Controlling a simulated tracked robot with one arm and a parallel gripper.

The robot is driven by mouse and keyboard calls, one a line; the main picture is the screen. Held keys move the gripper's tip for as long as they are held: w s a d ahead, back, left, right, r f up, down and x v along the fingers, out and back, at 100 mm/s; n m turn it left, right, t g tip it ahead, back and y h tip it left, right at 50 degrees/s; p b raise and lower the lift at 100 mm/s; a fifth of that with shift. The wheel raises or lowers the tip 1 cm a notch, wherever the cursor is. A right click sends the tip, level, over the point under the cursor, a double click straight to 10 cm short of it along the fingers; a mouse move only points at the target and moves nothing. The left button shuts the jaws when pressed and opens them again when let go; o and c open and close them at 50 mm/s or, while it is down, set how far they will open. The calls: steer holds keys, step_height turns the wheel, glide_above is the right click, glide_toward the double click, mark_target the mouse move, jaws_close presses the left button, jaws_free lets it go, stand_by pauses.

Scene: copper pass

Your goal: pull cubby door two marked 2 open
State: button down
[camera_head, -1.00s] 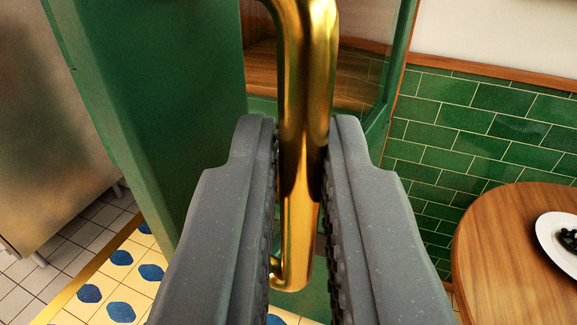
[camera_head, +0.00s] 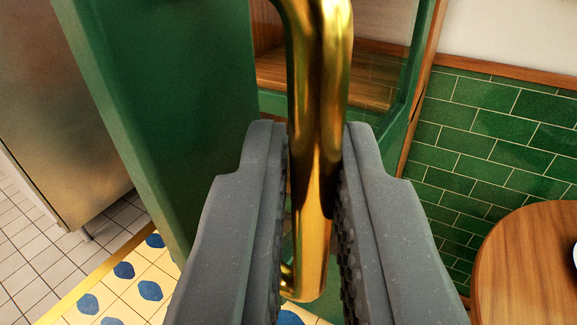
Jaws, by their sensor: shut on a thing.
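My gripper (camera_head: 316,215) is in the middle of the camera view. Its two grey fingers are shut on a vertical brass bar handle (camera_head: 320,80), one finger on each side. The handle belongs to a green-framed door (camera_head: 400,125) with a glass pane (camera_head: 385,35). A wooden surface (camera_head: 330,82) shows through the glass. A wide green panel (camera_head: 180,110) stands to the left of the handle. No number 2 mark is visible on the door in this view.
A metal cabinet (camera_head: 75,110) stands at the left over pale floor tiles. Floor tiles with blue spots (camera_head: 125,290) lie below the green panel. A round wooden table (camera_head: 530,265) is at the lower right, before a green tiled wall (camera_head: 490,135).

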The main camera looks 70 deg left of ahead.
steer(key=shift+a+f, duration=0.15)
steer(key=shift+f, duration=0.05)
steer(key=shift+w+r, duration=0.1)
steer(key=shift+w, duration=0.05)
steer(key=shift+d+f, duration=0.2)
steer(key=shift+d, duration=0.05)
steer(key=shift+r, duration=0.1)
steer(key=shift+d, duration=0.2)
steer(key=shift+a+r, duration=0.1)
steer(key=shift+a, duration=0.05)
steer(key=c, duration=1.7)
jaws_free()
steer(key=shift+r, duration=0.15)
steer(key=shift+o, duration=1.1)
steer(key=shift+w, duration=0.1)
steer(key=shift+s+r, duration=0.15)
steer(key=shift+s, duration=0.05)
steer(key=shift+d, duration=0.25)
steer(key=shift+a+f, duration=0.2)
steer(key=shift+f, duration=0.2)
steer(key=shift+d+r, duration=0.1)
steer(key=shift+r, duration=0.45)
steer(key=shift+d, duration=0.15)
steer(key=shift+f, duration=0.1)
